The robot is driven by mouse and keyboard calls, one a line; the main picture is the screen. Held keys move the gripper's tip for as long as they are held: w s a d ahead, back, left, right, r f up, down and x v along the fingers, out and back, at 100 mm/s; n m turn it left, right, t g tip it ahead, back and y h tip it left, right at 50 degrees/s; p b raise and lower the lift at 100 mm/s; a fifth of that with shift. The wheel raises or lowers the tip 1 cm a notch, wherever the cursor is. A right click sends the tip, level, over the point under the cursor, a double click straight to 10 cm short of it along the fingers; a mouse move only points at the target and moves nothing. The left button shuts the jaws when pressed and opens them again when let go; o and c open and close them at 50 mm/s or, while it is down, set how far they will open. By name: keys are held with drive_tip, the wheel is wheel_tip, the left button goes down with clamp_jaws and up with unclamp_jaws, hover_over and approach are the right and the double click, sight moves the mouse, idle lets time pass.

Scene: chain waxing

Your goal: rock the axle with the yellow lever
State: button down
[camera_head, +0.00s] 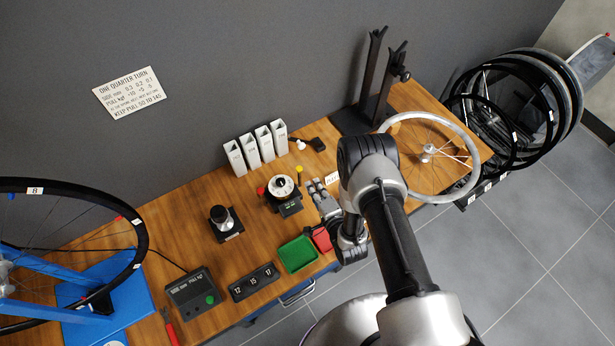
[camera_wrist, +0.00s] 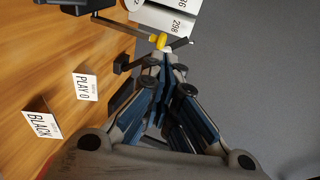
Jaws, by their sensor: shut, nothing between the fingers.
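My gripper is shut and empty. I cannot tell whether the fingertips touch the lever. A dark bar (camera_wrist: 177,45) lies close by the yellow end; I cannot tell whether it is the axle. The fingers hide part of the fixture.
A white dial (camera_head: 281,186) stands left of my gripper. White boxes (camera_head: 251,152) line the wall. Green (camera_head: 298,254) and red (camera_head: 321,239) trays lie at the front edge. A silver wheel (camera_head: 467,178) is at right. "PLAY 0" (camera_wrist: 85,87) and "BLACK" (camera_wrist: 39,124) cards stand nearby.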

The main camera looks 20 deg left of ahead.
sight(301, 167)
drive_tip(key=b+x, duration=0.1)
drive_tip(key=x, duration=0.5)
drive_tip(key=shift+b, duration=0.3)
drive_tip(key=w+a+g+h, duration=0.2)
drive_tip(key=a, duration=0.1)
drive_tip(key=shift+w+a+r+p, duration=0.15)
drive_tip(key=shift+w+r+p, duration=0.15)
drive_tip(key=shift+w+r, duration=0.1)
drive_tip(key=shift+w+a+f+g+h+b, duration=0.1)
drive_tip(key=shift+w+a+g+h+b, duration=0.25)
drive_tip(key=shift+w+a+b, duration=0.25)
drive_tip(key=shift+r, duration=0.2)
